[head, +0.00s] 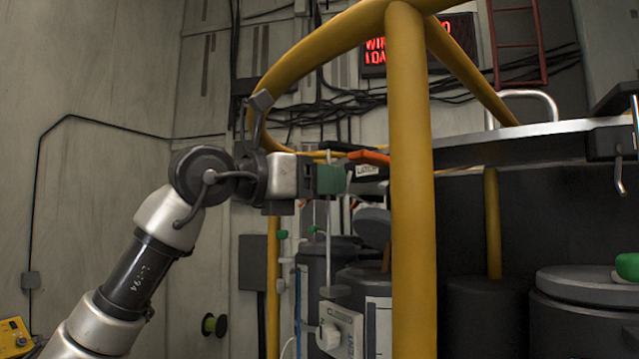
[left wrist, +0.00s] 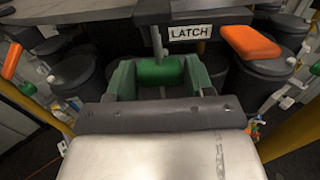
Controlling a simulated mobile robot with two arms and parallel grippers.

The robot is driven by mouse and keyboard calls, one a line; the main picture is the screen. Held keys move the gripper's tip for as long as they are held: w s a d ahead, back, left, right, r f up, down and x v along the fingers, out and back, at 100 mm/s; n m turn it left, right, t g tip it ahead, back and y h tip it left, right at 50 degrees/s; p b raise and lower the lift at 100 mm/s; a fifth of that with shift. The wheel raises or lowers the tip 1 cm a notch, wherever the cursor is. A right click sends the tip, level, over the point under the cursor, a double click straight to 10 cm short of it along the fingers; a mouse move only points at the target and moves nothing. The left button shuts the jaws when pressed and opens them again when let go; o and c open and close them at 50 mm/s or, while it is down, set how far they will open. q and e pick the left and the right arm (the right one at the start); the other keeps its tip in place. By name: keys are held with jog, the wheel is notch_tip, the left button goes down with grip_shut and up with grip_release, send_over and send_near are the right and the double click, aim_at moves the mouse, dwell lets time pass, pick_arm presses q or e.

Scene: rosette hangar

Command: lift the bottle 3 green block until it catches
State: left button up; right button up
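The green block (left wrist: 160,71) hangs on a thin upright rod under a dark ledge in the left wrist view. My left gripper (head: 331,180) reaches in from the left in the head view. In the left wrist view its two greenish fingers stand on either side of the block and look closed against it. A white LATCH label (left wrist: 190,32) is on the ledge just above and right of the block; it also shows in the head view (head: 367,171). The block's far side is hidden. My right gripper is not in view.
An orange handle (left wrist: 249,42) sticks out right of the label. A thick yellow post (head: 412,220) stands close to the right of my gripper. Dark lidded canisters (head: 590,310) stand below and right. Free room lies left, before the wall.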

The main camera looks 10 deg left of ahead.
pick_arm(q)
jog(key=o, duration=0.3)
jog(key=shift+f, duration=0.1)
jog(key=b+v, duration=0.3)
jog(key=v, duration=0.6)
dwell(0.5)
